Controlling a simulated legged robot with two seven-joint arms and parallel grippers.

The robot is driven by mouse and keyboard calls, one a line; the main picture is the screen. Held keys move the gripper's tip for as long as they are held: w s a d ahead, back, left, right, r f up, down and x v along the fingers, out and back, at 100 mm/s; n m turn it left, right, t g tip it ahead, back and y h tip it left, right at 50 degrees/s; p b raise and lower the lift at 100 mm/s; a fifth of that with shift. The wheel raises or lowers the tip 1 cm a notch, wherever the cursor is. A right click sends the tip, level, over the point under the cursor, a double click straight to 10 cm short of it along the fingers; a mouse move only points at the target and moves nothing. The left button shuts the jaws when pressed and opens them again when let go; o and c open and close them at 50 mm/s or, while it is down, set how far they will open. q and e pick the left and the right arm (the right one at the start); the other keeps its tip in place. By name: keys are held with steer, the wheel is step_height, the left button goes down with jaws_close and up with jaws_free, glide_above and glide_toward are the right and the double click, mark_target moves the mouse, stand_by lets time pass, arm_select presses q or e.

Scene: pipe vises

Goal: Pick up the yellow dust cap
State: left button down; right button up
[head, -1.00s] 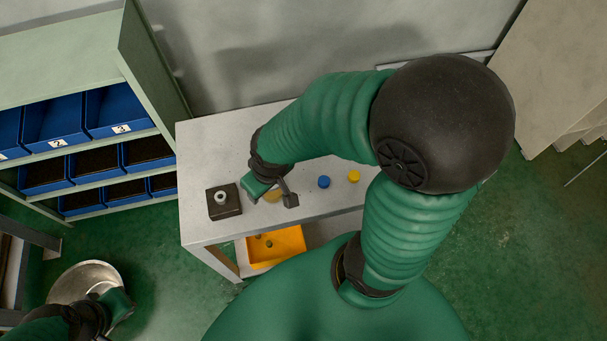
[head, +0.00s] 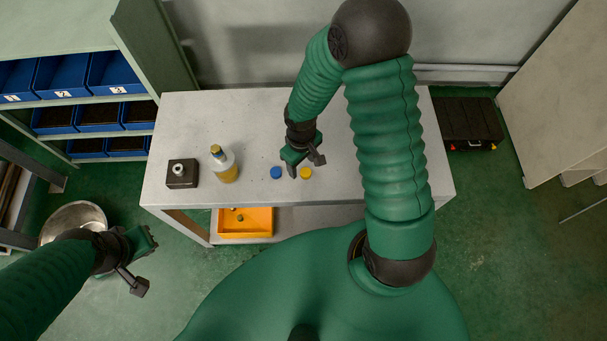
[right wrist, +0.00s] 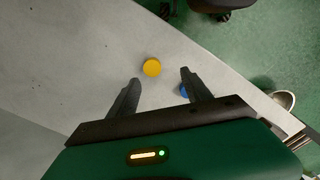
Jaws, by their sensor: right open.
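The yellow dust cap (head: 306,173) lies on the grey table, to the right of a blue cap (head: 276,172). My right gripper (head: 306,166) is open and empty above the table, close by the yellow cap. In the right wrist view the yellow cap (right wrist: 152,68) shows beyond and between the two spread fingers (right wrist: 160,80), apart from both. The blue cap (right wrist: 184,91) is partly hidden by the right-hand finger there. My left gripper (head: 148,267) is at the lower left, off the table, with its fingers apart and nothing between them.
A bottle with yellow contents (head: 224,165) and a dark block with a pale round fitting (head: 181,173) stand left on the table (head: 235,115). An orange tray (head: 245,228) sits below. A metal bowl (head: 75,215) is near my left gripper. The table's back is clear.

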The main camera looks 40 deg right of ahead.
mark_target(307, 172)
steer(key=shift+f, duration=0.7)
steer(key=shift+d+f, duration=0.1)
steer(key=shift+f, duration=0.25)
steer(key=f, duration=0.1)
steer(key=d+f, duration=0.1)
steer(key=f, duration=0.1)
steer(key=d+f, duration=0.1)
steer(key=shift+d+f, duration=0.2)
steer(key=shift+f, duration=0.1)
steer(key=shift+w+d+f, duration=0.1)
steer(key=shift+d+f, duration=0.05)
steer(key=shift+f, duration=0.2)
steer(key=shift+a+r, duration=0.15)
steer(key=shift+a, duration=0.35)
steer(key=shift+a+r, duration=0.15)
steer(key=shift+a, duration=0.3)
steer(key=c, duration=0.4)
steer(key=shift+a, duration=0.1)
steer(key=shift+c, duration=2.7)
arm_select(q)
steer(key=shift+s+d, duration=0.15)
steer(key=shift+d, duration=0.3)
arm_select(e)
steer(key=shift+d, duration=0.55)
jaws_close()
